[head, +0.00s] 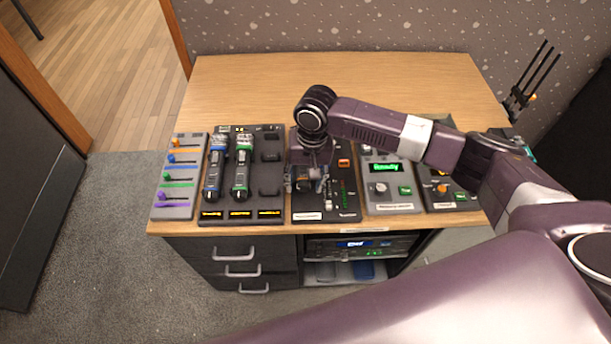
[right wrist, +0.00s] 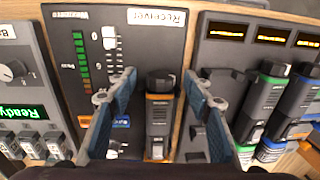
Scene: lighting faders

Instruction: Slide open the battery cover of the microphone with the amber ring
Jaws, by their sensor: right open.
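The microphone with the amber ring (right wrist: 160,115) shows in the right wrist view as a dark body with an amber band near its upper end. It lies along the edge of the dark receiver panel (right wrist: 83,18). My right gripper (right wrist: 159,78) is open, with one blue-padded finger on each side of the microphone and visible gaps between. In the head view my right gripper (head: 307,184) is over the receiver panel, and its wrist and arm hide most of the microphone. Whether its battery cover is shut cannot be told. My left gripper is not in view.
A colored fader panel (head: 179,190) and a panel with a green "Ready" display (head: 388,168) lie nearby. The desk's rear (head: 240,85) is clear.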

